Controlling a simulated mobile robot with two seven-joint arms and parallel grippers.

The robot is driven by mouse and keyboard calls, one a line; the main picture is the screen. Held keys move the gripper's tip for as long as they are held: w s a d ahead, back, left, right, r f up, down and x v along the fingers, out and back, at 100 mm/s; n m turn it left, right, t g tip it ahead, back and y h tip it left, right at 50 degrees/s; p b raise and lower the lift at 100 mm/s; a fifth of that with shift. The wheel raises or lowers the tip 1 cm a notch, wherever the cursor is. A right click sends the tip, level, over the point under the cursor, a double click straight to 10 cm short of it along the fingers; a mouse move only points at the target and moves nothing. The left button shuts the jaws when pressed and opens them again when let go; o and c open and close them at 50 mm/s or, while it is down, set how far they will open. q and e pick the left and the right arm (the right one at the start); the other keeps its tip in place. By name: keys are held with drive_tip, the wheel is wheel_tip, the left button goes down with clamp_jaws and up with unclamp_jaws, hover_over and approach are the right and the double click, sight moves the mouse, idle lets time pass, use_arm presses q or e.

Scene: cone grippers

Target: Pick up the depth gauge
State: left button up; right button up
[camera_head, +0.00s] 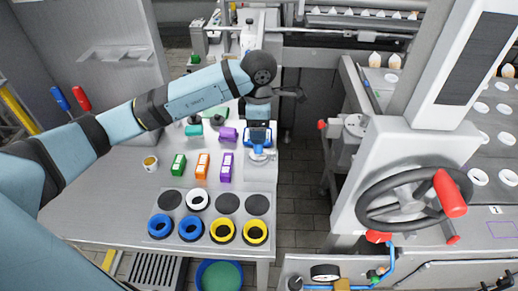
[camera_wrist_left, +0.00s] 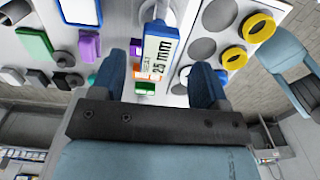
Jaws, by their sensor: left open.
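The depth gauge (camera_head: 260,143) appears to be the blue and white piece at the right edge of the grey worktop in the head view. In the left wrist view the gauge (camera_wrist_left: 160,50) shows a blue frame and a white label reading "25 mm". My left gripper (camera_head: 258,125) is right at it, pointing down. In the wrist view the blue fingers of the left gripper (camera_wrist_left: 160,86) are apart, with the label showing between them. I cannot tell whether they touch it. The gripper hides part of the gauge in the head view. My right gripper is not in view.
Green, orange and purple boxes (camera_head: 202,166) stand left of the gauge. Blue rings (camera_head: 190,228) and yellow rings (camera_head: 255,233) lie in front. A purple block (camera_head: 228,135) is close on the left. A machine with a handwheel (camera_head: 413,200) stands across a gap.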

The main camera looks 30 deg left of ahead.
use_arm(q)
drive_tip(key=shift+w+f+p, duration=0.1)
drive_tip(key=shift+f+p, duration=0.5)
drive_tip(key=shift+f, duration=2.1)
drive_tip(key=c, duration=1.1)
drive_tip(key=shift+r, duration=0.1)
wheel_tip(320, 180, up, 20)
drive_tip(key=shift+f+b, duration=0.1)
drive_tip(key=shift+b, duration=0.55)
